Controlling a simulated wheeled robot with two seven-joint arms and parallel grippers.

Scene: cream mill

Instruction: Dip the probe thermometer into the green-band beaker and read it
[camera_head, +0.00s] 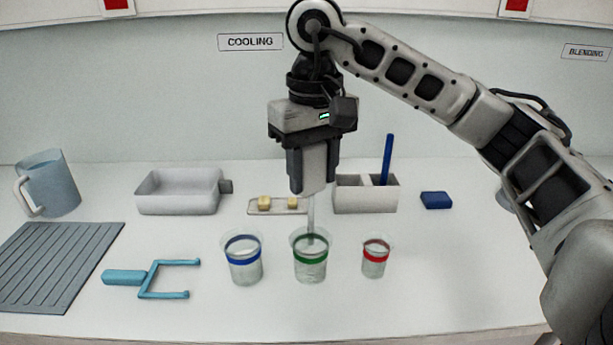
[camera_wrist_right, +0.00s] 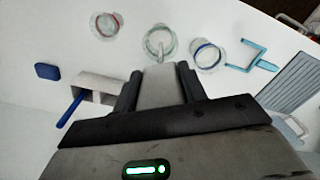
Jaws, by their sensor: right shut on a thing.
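My right gripper (camera_head: 313,188) is shut on the pale grey probe thermometer (camera_head: 313,165), which it holds upright with the thin stem (camera_head: 311,210) pointing down. The green-band beaker (camera_head: 311,271) is clear glass with clear liquid and stands directly below. The stem's lower end shows at the beaker's mouth and seems to reach inside it; how deep, I cannot tell. In the right wrist view the thermometer body (camera_wrist_right: 165,85) lies between the fingers, and the stem meets the green-band beaker's ring (camera_wrist_right: 160,43). No reading on the thermometer is legible. My left gripper is not in view.
A blue-band beaker (camera_head: 243,266) stands close on the left, a red-band beaker (camera_head: 376,262) on the right. Behind are a white tray (camera_head: 178,199), a small butter dish (camera_head: 278,210), a holder (camera_head: 366,199) and a blue block (camera_head: 436,200). A blue fork-shaped tool (camera_head: 127,277) lies front left.

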